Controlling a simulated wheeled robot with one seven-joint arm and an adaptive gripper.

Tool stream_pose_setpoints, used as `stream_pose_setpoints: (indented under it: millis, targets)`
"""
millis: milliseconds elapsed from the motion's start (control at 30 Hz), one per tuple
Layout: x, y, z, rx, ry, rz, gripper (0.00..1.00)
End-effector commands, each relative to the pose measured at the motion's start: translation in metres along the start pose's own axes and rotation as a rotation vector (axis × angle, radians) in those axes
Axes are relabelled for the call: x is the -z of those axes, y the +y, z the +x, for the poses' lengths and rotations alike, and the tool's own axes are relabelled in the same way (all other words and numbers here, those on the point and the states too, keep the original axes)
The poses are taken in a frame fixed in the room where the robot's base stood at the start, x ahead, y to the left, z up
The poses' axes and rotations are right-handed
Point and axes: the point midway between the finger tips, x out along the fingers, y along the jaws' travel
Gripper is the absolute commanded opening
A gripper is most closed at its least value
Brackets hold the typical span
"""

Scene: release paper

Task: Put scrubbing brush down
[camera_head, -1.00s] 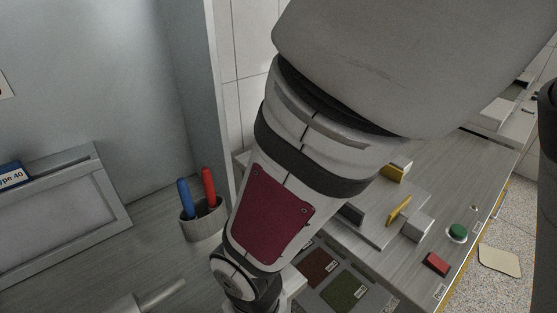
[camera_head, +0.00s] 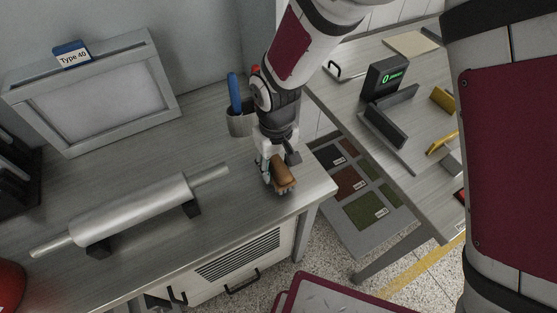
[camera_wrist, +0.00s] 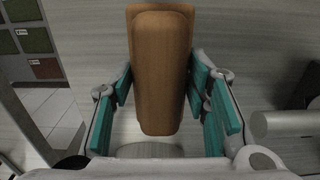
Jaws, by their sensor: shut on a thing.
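A scrubbing brush with a brown wooden back (camera_head: 284,174) is in my gripper (camera_head: 278,170) at the right end of the grey workbench (camera_head: 235,205). In the wrist view the brown brush back (camera_wrist: 160,70) lies lengthwise between the teal finger pads of my gripper (camera_wrist: 163,95), which are shut on its sides. Pale bristles show at its lower end in the head view. The brush is at or just above the bench top; I cannot tell whether it touches.
A metal roller (camera_head: 130,212) rests on dark supports to the left. A grey cup with a blue marker (camera_head: 235,92) stands behind my gripper. A framed screen (camera_head: 95,95) labelled "Type 40" is at the back left. The bench's right edge is close to the brush.

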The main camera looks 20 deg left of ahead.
Motion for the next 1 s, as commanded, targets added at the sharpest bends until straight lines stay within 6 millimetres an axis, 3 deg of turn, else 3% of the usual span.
stream_pose_setpoints:
  millis: [133,500,533,600,1000]
  targets:
    - [-0.001,-0.001,0.017,0.0,-0.001,-0.001,0.2]
    - [0.0,0.0,0.022,0.0,0.0,-0.001,0.2]
    - [0.0,-0.001,0.021,0.0,0.0,-0.001,0.49]
    - [0.0,-0.001,0.021,0.0,0.0,-0.001,0.63]
    - [0.0,-0.001,0.015,0.0,0.003,0.0,0.63]
